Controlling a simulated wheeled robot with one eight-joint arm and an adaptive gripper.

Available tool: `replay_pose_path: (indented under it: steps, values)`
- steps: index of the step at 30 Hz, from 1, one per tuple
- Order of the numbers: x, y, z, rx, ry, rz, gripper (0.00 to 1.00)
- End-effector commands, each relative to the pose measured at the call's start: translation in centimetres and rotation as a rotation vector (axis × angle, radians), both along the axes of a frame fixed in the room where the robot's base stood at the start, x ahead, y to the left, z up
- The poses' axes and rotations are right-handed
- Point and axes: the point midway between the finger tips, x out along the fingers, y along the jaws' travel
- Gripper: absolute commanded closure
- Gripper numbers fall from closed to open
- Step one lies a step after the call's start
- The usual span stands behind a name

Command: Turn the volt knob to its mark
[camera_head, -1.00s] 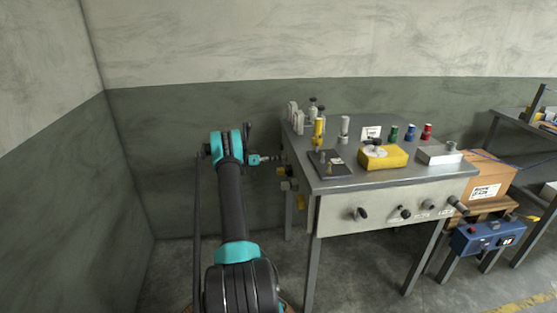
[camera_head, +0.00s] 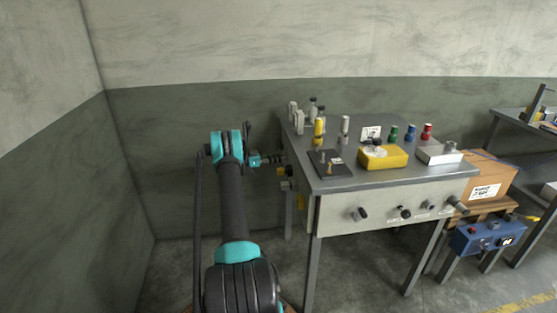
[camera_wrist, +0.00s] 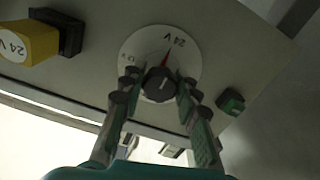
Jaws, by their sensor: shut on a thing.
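The volt knob (camera_wrist: 159,86) is dark and round with a pale line on its face, in the wrist view. It sits on a white round dial (camera_wrist: 185,62) with a red pointer and the marking "24 V" near the top; a second marking at the left is hard to read. My gripper (camera_wrist: 158,88) has its two fingers on either side of the knob, shut on it. In the head view my gripper (camera_head: 275,160) reaches the left side of the grey table (camera_head: 345,183); the knob is hidden there.
A yellow block marked "24 V" (camera_wrist: 28,42) on a dark mount and a green button (camera_wrist: 231,101) flank the dial. On the tabletop stand a yellow box (camera_head: 383,158), coloured cylinders and a metal box (camera_head: 438,154). Floor left of my arm is clear.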

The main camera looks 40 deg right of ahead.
Motion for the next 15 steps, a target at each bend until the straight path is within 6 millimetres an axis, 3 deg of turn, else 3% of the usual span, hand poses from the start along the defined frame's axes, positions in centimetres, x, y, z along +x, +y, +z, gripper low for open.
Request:
replay_pose_path:
  steps: [2,3,7,15]
  values:
    - [0.03,0.18,-0.18,0.003,-0.002,-0.001,0.98]
    - [0.03,0.18,-0.18,0.003,-0.002,-0.001,0.67]
    - [0.04,0.13,-0.13,0.002,0.000,0.000,0.51]
    - [0.01,0.05,-0.05,0.001,0.000,0.000,0.47]
